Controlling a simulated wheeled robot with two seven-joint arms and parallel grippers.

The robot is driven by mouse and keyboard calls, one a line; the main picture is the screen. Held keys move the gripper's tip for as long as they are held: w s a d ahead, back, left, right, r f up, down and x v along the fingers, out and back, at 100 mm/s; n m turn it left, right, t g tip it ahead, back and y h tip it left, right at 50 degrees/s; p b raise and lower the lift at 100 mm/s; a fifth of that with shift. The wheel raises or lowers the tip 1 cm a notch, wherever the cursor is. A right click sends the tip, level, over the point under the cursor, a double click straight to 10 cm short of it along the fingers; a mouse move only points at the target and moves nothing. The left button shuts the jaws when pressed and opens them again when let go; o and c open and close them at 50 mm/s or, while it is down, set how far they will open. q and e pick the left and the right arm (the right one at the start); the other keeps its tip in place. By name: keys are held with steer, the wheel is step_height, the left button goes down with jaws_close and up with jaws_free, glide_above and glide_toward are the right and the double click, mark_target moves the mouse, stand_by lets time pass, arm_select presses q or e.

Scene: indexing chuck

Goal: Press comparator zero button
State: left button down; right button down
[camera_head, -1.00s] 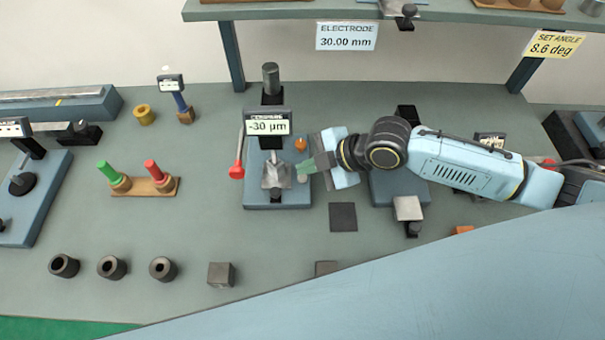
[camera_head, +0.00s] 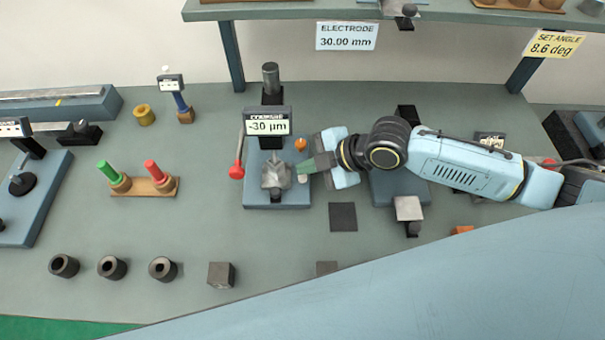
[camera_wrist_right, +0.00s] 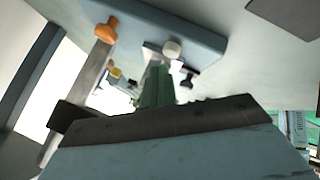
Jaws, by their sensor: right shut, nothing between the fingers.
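The comparator (camera_head: 290,196) is a blue base with a dark column and a display (camera_head: 268,126) that reads -30 µm. A grey metal block (camera_head: 276,174) stands on its base. A small pale round knob (camera_head: 303,179), perhaps the zero button, is at the right of the base. In the right wrist view the pale knob (camera_wrist_right: 172,48) lies just beyond the fingertips. My right gripper (camera_head: 302,168) is shut and empty, its green fingers close by the knob; I cannot tell whether they touch. It also shows in the wrist view (camera_wrist_right: 156,85). My left gripper is not in view.
An orange knob (camera_head: 301,144) is just behind my fingers, and a red ball-ended lever (camera_head: 237,171) is at the comparator's left. Another blue stand (camera_head: 385,190) is under my right forearm. A dark square pad (camera_head: 343,216) lies in front.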

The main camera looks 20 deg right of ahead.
steer(key=shift+f, duration=0.4)
steer(key=shift+f+b, duration=0.35)
steer(key=shift+f, duration=0.2)
stand_by(0.6)
steer(key=shift+r, duration=0.15)
steer(key=shift+r+p, duration=0.8)
steer(key=shift+p, duration=0.15)
step_height(320, 180, up, 5)
steer(key=p, duration=0.4)
steer(key=shift+p, duration=0.4)
stand_by(0.3)
